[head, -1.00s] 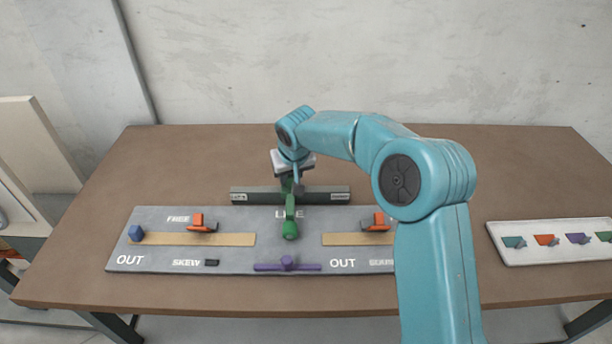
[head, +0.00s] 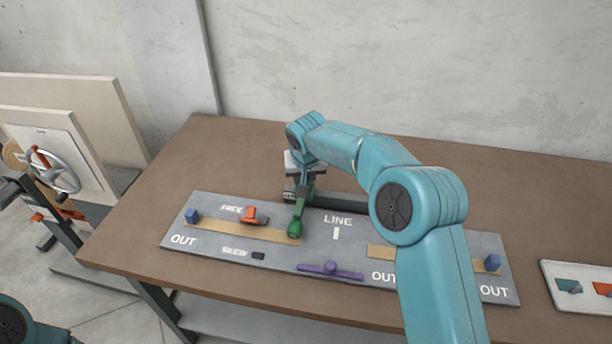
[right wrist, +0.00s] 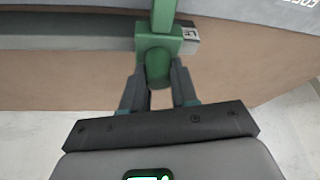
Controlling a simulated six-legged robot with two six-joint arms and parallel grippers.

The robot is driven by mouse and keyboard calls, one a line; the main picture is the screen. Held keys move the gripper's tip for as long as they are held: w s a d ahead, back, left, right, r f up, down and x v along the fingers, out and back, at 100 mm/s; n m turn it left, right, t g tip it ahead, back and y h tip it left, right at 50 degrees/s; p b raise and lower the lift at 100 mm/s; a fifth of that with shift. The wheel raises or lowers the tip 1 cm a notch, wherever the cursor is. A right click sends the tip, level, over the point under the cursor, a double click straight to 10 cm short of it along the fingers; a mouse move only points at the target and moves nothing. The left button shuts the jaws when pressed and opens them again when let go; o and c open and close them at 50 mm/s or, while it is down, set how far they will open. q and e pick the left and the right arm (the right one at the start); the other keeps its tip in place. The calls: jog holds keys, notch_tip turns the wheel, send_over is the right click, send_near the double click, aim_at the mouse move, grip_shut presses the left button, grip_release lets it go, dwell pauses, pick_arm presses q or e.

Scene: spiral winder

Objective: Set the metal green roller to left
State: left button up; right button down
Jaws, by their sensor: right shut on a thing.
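The metal green roller (head: 297,222) has a long green handle with a rounded front end and lies across the grey panel (head: 210,252), left of the LINE label. My right gripper (head: 306,188) is at its rear end. In the right wrist view the two dark fingers of my right gripper (right wrist: 157,92) are closed on the green block of the roller (right wrist: 158,62). The roller's block sits at the grey rail (right wrist: 70,42), beside a small lettered plate (right wrist: 190,34). My left gripper is out of view.
Orange levers, such as the left one (head: 252,215), and a purple bar (head: 330,271) are on the panel. A blue knob (head: 192,215) is at its left end. A white tray (head: 553,298) of coloured pieces lies far right. A handwheel (head: 55,172) stands off the table's left.

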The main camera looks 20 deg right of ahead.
jog(key=c, duration=1.2)
grip_release()
jog(key=shift+w+a+r, duration=0.1)
jog(key=shift+w+r, duration=0.1)
jog(key=shift+r, duration=0.05)
jog(key=o, duration=0.3)
jog(key=shift+w, duration=0.1)
jog(key=shift+o, duration=0.2)
jog(key=shift+a+f, duration=0.15)
jog(key=shift+f, duration=0.05)
jog(key=shift+s+r, duration=0.25)
jog(key=v, duration=1.5)
jog(key=shift+s+r, duration=0.15)
jog(key=shift+r, duration=0.2)
